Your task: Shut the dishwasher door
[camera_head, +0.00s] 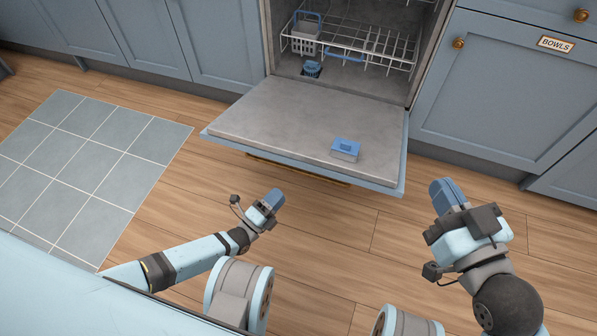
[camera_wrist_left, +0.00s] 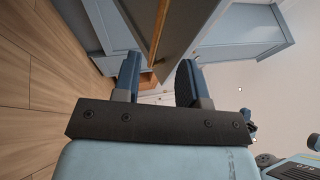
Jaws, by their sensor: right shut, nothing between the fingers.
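The dishwasher door (camera_head: 290,120) hangs open, lying about level, its grey inner face up and its blue-grey front edge toward me. A small blue-and-grey box (camera_head: 346,149), which looks like the detergent dispenser, sits on the inner face. A brass handle (camera_head: 300,172) shows partly under the front edge. My left gripper (camera_head: 275,196) is in front of the door's near edge, apart from it. In the left wrist view its fingers (camera_wrist_left: 160,82) stand apart with nothing between them. My right gripper (camera_head: 441,186) is shut and empty, just right of the door's near right corner.
Inside the dishwasher is a white wire rack (camera_head: 360,45) with a grey cutlery basket (camera_head: 305,38). Blue-grey cabinets flank it, with a drawer labelled BOWLS (camera_head: 556,44) at the right. A grey tiled patch (camera_head: 80,165) lies on the wooden floor at left. The floor before the door is clear.

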